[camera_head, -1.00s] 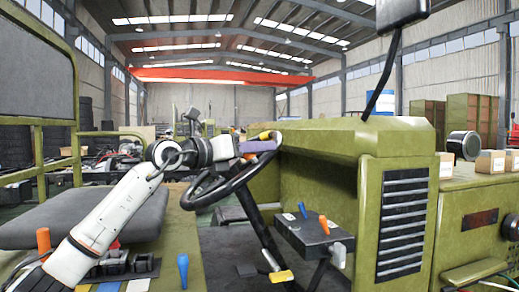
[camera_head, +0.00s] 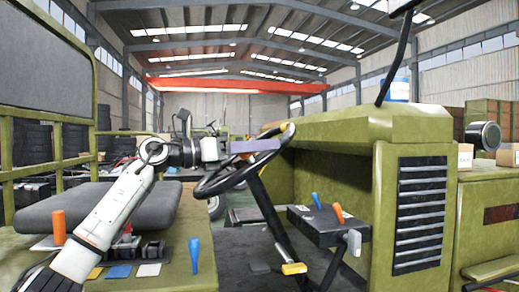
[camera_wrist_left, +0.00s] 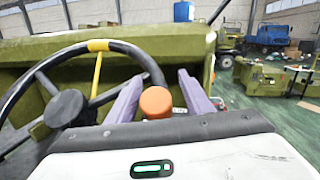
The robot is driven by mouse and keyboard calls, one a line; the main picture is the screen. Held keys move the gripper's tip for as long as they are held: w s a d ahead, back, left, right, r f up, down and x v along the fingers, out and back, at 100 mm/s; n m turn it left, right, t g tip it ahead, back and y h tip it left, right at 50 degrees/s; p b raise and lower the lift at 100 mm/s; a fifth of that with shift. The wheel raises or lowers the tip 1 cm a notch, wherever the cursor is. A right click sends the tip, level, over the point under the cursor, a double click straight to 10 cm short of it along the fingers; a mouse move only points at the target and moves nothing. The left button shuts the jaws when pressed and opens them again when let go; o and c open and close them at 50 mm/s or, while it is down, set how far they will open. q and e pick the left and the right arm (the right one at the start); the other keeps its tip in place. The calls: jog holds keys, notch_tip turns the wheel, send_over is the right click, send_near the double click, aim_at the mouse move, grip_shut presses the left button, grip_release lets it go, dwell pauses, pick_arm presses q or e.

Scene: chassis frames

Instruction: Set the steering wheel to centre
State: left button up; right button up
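The black steering wheel (camera_head: 215,187) stands tilted on its column in the head view. In the left wrist view its rim (camera_wrist_left: 40,75) carries a yellow band (camera_wrist_left: 97,46) with a yellow spoke below it, left of my gripper. An orange knob (camera_wrist_left: 156,101) shows on the rim's right side. My left gripper (camera_head: 272,145) is at the wheel's upper rim, its purple fingers (camera_wrist_left: 160,88) spread on either side of the knob. They look open, with a small gap on the right; contact on the left is unclear. My right gripper is out of view.
A lever box (camera_head: 325,225) with blue, orange and white levers stands right of the column. The green hood (camera_head: 365,130) lies beyond the wheel. A grey seat (camera_head: 100,205) and an upright blue handle (camera_head: 194,254) are at the left.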

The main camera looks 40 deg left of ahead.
pick_arm(q)
jog(key=shift+a+f, duration=0.1)
jog(key=shift+a, duration=0.1)
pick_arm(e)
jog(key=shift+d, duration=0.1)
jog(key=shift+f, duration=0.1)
pick_arm(q)
jog(key=shift+s+a+f, duration=0.1)
jog(key=shift+s+a, duration=0.05)
jog(key=shift+s, duration=0.15)
jog(key=b+v, duration=0.4)
jog(key=v, duration=0.5)
jog(key=shift+s, duration=0.3)
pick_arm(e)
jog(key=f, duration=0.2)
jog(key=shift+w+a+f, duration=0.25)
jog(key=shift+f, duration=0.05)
pick_arm(q)
jog(key=shift+a, duration=0.1)
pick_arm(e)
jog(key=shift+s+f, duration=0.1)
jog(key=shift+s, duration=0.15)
